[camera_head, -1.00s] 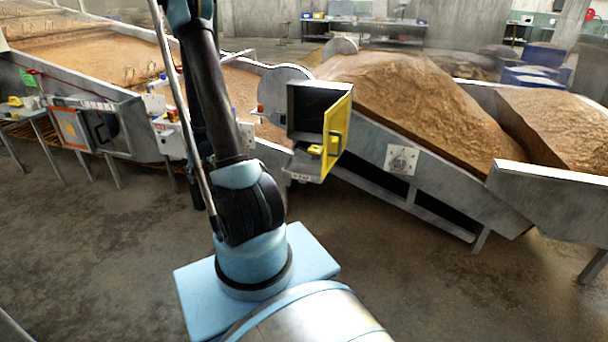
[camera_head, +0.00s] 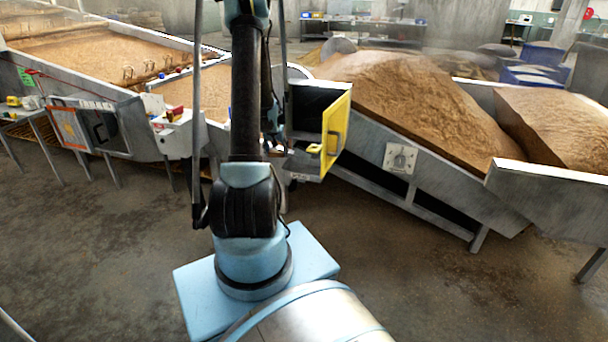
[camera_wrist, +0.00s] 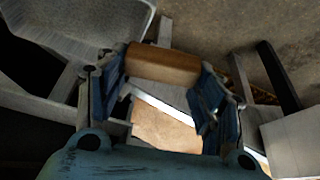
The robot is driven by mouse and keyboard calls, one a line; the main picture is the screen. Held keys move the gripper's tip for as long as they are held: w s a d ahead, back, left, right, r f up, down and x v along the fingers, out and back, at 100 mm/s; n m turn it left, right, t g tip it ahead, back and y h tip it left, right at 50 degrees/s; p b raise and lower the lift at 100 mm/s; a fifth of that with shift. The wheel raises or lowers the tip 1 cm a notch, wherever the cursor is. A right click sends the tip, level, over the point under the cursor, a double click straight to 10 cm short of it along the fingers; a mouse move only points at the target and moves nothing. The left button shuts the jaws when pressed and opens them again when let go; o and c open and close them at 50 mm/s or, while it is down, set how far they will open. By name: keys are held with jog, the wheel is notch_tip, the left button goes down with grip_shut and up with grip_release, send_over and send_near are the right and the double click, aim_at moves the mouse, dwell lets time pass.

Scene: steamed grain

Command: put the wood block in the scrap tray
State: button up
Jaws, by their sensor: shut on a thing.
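My gripper (camera_wrist: 163,82) shows in the wrist view, its two blue fingers shut on the tan wood block (camera_wrist: 164,64). The block lies crosswise between the fingertips, held above the floor. In the head view the gripper and block cannot be made out behind my upright arm. A pale grey piece with a raised rim (camera_wrist: 100,22) lies at the upper left of the wrist view, apart from the block; I cannot tell whether it is the scrap tray. No scrap tray can be clearly identified in the head view.
An open cabinet with a yellow door (camera_head: 337,130) stands just right of my arm. Long metal troughs of brown grain (camera_head: 420,110) run behind it. An orange-framed panel (camera_head: 70,128) stands at left. The concrete floor (camera_head: 110,250) in front is clear.

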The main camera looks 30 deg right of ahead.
jog(key=s+d+r+m, duration=0.1)
jog(key=s+d, duration=0.2)
jog(key=d, duration=0.3)
jog(key=s+d+m, duration=0.1)
jog(key=s+d, duration=0.2)
jog(key=d, duration=0.2)
jog(key=h, duration=0.1)
send_near(306, 169)
jog(key=shift+m+g, duration=0.3)
jog(key=shift+x, duration=3)
jog(key=shift+w+f, duration=0.1)
jog(key=o, duration=0.9)
